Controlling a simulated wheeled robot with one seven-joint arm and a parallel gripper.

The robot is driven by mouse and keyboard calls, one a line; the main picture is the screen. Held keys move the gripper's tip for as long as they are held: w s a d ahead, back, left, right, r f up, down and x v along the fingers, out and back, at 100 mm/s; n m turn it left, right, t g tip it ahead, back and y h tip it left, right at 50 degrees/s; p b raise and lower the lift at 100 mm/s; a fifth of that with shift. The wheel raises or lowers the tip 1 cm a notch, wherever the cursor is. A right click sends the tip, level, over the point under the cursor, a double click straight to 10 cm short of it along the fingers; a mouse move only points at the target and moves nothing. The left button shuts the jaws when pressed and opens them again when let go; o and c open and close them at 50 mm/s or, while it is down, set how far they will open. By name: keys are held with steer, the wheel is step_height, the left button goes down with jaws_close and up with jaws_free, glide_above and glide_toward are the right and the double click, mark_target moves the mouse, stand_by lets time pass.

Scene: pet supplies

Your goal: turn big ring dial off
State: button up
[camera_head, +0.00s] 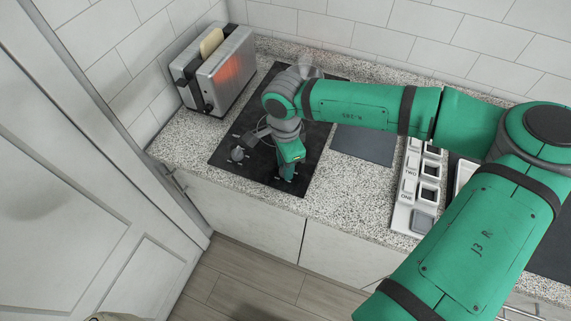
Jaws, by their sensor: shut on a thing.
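A black hob (222,150) is set into the speckled worktop, with small white marks near its front edge. A grey dial (237,154) stands at its front left, apart from my gripper. My gripper (287,175) points down at the front right of the hob, shut at the place of a second dial. Its green fingers and my arm hide that dial, so I cannot read its setting. My arm also covers much of the hob's back part. I cannot tell from the markings which dial is for the big ring.
A silver toaster (213,68) with bread (211,42) and an orange glow on its side stands behind left of the hob. A dark flat panel (362,146) and a white labelled switch board (402,217) lie to the right. Tiled walls close off the back.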

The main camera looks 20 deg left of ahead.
stand_by(0.3)
steer(key=o, duration=1.1)
steer(key=shift+c, duration=0.2)
steer(key=shift+r, duration=0.1)
step_height(320, 180, up, 11)
steer(key=shift+f, duration=0.2)
